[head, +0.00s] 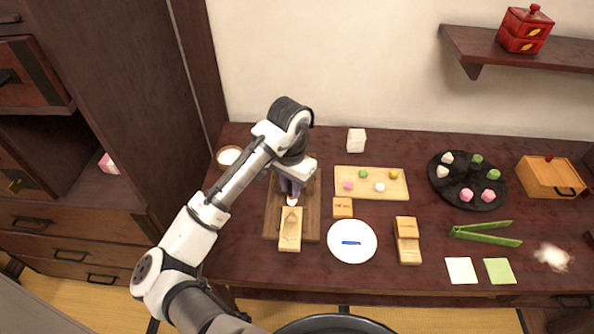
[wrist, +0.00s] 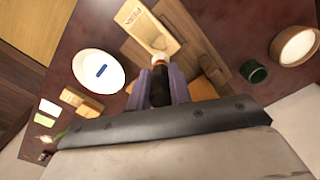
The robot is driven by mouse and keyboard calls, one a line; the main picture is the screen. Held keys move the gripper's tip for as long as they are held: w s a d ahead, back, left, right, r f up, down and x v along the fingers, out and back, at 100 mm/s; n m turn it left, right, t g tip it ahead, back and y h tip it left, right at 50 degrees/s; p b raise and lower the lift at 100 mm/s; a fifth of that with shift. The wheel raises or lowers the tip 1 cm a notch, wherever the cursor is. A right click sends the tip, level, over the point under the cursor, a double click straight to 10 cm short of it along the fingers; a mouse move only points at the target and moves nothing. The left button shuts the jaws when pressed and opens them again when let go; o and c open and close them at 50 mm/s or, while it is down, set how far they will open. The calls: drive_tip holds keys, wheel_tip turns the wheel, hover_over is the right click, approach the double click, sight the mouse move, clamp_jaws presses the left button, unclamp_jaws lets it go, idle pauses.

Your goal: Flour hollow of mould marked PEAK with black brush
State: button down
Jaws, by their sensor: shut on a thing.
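My gripper (head: 292,188) is shut on a brush with a black handle (wrist: 160,88), over the wooden board. Its pale bristle tip (wrist: 159,58) points away from the jaws and also shows in the head view (head: 292,201). The wooden mould (head: 290,236) lies just in front of the tip, on the front part of the board. The word PEAK shows on this mould in the wrist view (wrist: 138,17). Its hollow faces up in the head view. I cannot tell whether the bristles touch the mould. A bowl of white flour (head: 229,156) stands at the back left.
The wooden board (head: 271,222) lies under the mould. A white plate (head: 352,254) with a blue piece, a small wooden block (head: 342,207) and another wooden mould (head: 408,243) stand to the right. A tray of sweets (head: 371,173) is behind. A dark green cup (wrist: 254,70) stands near the bowl.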

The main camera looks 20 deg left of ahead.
sight(291, 204)
drive_tip(key=shift+s+f+b, duration=0.15)
drive_tip(key=shift+f+b, duration=0.8)
drive_tip(key=shift+b, duration=0.1)
wheel_tip(291, 204, down, 4)
drive_tip(key=b, duration=0.3)
drive_tip(key=shift+r, duration=0.15)
drive_tip(key=shift+b, duration=0.3)
drive_tip(key=shift+f+b, duration=0.4)
drive_tip(key=shift+f, duration=0.75)
drive_tip(key=shift+d+r+p, duration=0.15)
drive_tip(key=shift+p, duration=0.25)
drive_tip(key=shift+a, duration=0.35)
idle(0.3)
drive_tip(key=shift+w+d+p, duration=0.15)
drive_tip(key=shift+w+p, duration=0.05)
drive_tip(key=shift+p, duration=0.2)
drive_tip(key=shift+s+d+p, duration=0.1)
drive_tip(key=shift+s+p, duration=0.2)
drive_tip(key=shift+s, duration=0.1)
drive_tip(key=shift+w+d+p, duration=0.15)
drive_tip(key=shift+w+p, duration=0.1)
drive_tip(key=shift+p, duration=0.05)
